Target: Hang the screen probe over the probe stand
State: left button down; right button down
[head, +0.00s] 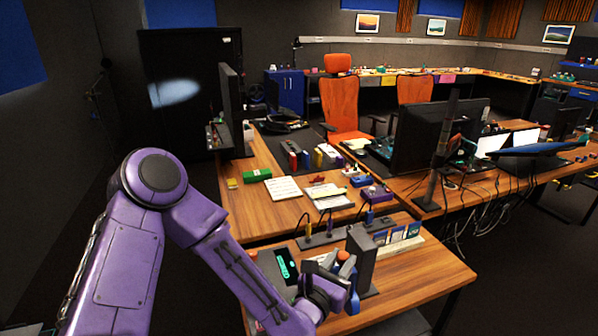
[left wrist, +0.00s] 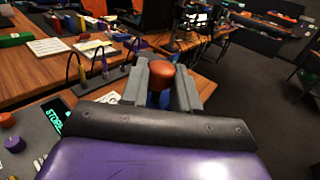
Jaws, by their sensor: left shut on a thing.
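My left gripper (head: 338,280) is low over the near desk, shut on a piece with an orange-red rounded top, apparently the screen probe (head: 343,256). In the left wrist view the probe (left wrist: 161,71) sits between the grey fingers (left wrist: 158,88), with some blue just below its top. Its lower part is hidden by the gripper. My right gripper is not in view.
A panel with a green-lit screen (head: 287,264) lies left of the gripper. A dark strip with looped cables (head: 325,238) runs behind it. Tilted cards (head: 400,234) stand to the right. The near desk's front right (head: 430,279) is clear.

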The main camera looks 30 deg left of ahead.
pick_arm(q)
jog(key=w+a+r+y, duration=0.1)
jog(key=w+a+r, duration=0.2)
jog(key=r, duration=0.6)
jog(key=w+a+r+n+y+b, duration=0.1)
jog(key=w+a+r, duration=0.2)
jog(key=r, duration=0.5)
jog(key=shift+a+r, duration=0.4)
jog(key=shift+a, duration=0.4)
jog(key=shift+s, duration=0.15)
